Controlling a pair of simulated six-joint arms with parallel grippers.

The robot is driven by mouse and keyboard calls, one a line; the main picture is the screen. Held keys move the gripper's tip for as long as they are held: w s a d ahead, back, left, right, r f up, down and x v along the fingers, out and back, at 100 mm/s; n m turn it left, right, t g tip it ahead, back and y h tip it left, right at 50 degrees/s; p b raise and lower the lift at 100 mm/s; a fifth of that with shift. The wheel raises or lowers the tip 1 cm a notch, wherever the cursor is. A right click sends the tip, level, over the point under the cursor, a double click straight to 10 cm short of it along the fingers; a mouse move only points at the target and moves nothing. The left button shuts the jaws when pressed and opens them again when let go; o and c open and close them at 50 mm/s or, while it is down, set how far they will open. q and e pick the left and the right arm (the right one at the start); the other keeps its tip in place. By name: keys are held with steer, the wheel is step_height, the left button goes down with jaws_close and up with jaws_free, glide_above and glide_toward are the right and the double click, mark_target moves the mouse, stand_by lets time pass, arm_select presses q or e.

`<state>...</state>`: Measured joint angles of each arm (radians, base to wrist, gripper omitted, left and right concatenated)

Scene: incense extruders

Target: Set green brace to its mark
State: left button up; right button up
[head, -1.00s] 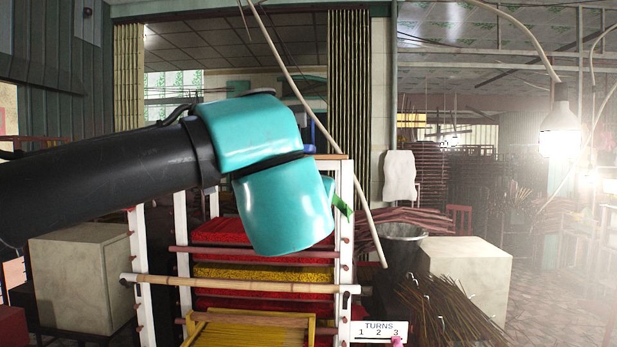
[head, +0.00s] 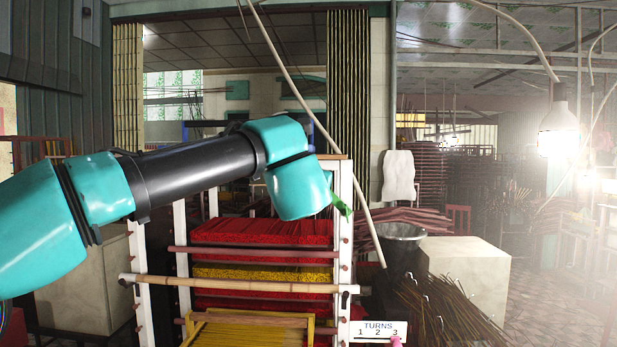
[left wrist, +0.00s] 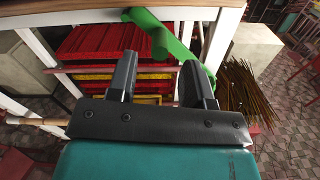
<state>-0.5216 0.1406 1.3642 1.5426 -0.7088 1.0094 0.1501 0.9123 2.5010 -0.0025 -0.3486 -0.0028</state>
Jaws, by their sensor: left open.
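The green brace (head: 342,204) is at the upper right of the white-posted rack, beside its right front post, and mostly hidden behind my left wrist in the head view. In the left wrist view the brace (left wrist: 152,24) is a bright green bar with a rounded end, slanting under the rack's wooden top edge. My left gripper (left wrist: 160,60) is open, its two dark fingers pointing toward the brace. The rounded end shows between the fingertips; I cannot tell whether they touch. The gripper's fingers are hidden in the head view. My right gripper is in neither view. I cannot make out the brace's mark.
The rack (head: 346,260) holds red and yellow stacked trays (head: 262,272). A bamboo pole (head: 240,284) crosses its front. A "TURNS 1 2 3" sign (head: 378,331) is at lower right. A dark bin (head: 400,245), incense bundles (head: 440,310) and a pale block (head: 470,275) stand to the right.

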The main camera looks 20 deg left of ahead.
arm_select(q)
steer(key=shift+x, duration=2.05)
steer(key=shift+c, duration=0.2)
jaws_close()
